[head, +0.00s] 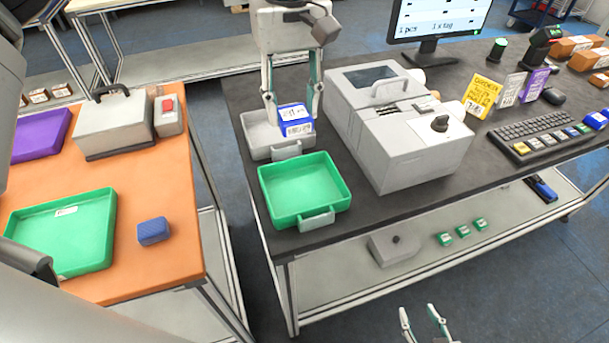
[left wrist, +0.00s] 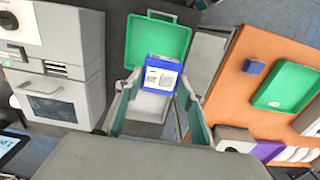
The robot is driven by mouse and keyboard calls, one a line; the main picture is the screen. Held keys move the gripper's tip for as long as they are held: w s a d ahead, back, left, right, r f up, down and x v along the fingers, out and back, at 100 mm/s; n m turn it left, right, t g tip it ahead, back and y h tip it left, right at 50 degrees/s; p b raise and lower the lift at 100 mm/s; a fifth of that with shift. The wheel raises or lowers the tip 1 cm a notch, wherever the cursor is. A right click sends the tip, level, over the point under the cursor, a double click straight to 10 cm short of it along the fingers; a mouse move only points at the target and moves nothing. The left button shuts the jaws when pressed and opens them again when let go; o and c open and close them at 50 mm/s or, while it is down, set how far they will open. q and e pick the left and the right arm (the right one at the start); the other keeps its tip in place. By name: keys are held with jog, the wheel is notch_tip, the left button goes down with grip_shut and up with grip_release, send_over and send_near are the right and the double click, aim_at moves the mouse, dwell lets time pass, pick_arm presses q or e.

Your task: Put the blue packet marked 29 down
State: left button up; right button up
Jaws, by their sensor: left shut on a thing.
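My left gripper (head: 295,113) is shut on a blue packet (head: 296,129) with white labels; the number on it is too small to read. The packet is over the right part of a grey tray (head: 256,122) on the dark table. I cannot tell whether it touches the tray. In the left wrist view the packet (left wrist: 160,74) shows between the fingertips, with the grey tray (left wrist: 150,105) below it. My right gripper (head: 427,322) is open and empty at the bottom edge of the head view.
A green tray (head: 335,208) stands just in front of the grey tray. A white machine (head: 400,150) stands close on the right. The orange table (head: 165,268) holds another green tray (head: 108,235) and a dark blue block (head: 153,231). A keyboard (head: 545,137) is farther right.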

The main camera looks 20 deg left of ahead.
pick_arm(q)
notch_tip(320, 180, down, 19)
jog(key=shift+s+f, duration=0.1)
jog(key=shift+s, duration=0.05)
dwell(0.4)
jog(key=shift+f, duration=0.15)
jog(key=o, duration=1.2)
notch_tip(320, 180, up, 12)
